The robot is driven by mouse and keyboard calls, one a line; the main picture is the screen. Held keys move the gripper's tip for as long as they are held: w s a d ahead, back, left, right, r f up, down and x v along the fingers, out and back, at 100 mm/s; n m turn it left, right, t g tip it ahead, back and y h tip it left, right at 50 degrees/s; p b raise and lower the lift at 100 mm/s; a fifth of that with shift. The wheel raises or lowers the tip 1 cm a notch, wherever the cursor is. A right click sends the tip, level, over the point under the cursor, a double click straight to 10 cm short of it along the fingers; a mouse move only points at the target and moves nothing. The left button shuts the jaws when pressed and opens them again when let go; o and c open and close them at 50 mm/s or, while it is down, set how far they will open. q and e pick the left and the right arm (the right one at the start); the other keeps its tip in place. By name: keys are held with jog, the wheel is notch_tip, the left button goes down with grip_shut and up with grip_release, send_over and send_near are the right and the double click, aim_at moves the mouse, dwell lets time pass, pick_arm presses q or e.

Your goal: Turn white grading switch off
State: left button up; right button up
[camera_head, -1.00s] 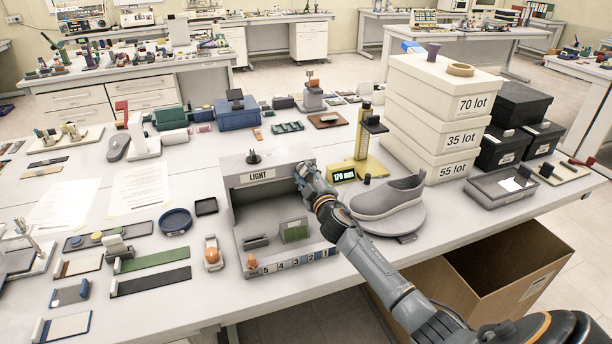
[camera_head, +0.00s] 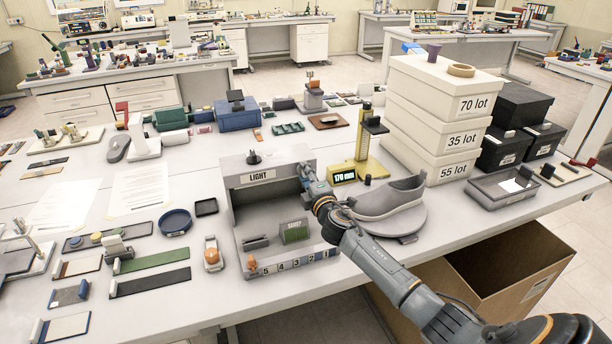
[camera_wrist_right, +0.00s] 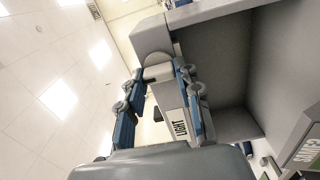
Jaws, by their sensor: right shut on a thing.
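The grey light booth (camera_head: 240,203) with the LIGHT label stands on the white table, open at the front. It also shows in the right wrist view (camera_wrist_right: 215,70). A black knob (camera_head: 254,157) sits on its top. My right gripper (camera_head: 307,172) is at the booth's upper right side. In the right wrist view my right gripper (camera_wrist_right: 160,76) is shut on a pale grey, rounded switch-like part (camera_wrist_right: 158,71) at the booth's edge, with one finger on each side. I cannot read the switch's position. My left gripper is not in view.
A grey shoe (camera_head: 388,200) on a round stand and a yellow height gauge (camera_head: 361,150) are right of the booth. White lot boxes (camera_head: 430,150) are stacked behind. A cardboard box (camera_head: 530,262) stands below the table's front edge. Small tools and sample strips lie left.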

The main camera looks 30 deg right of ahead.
dwell(0.5)
jog(key=o, duration=1.2)
jog(key=shift+c, duration=0.2)
jog(key=v, duration=1.2)
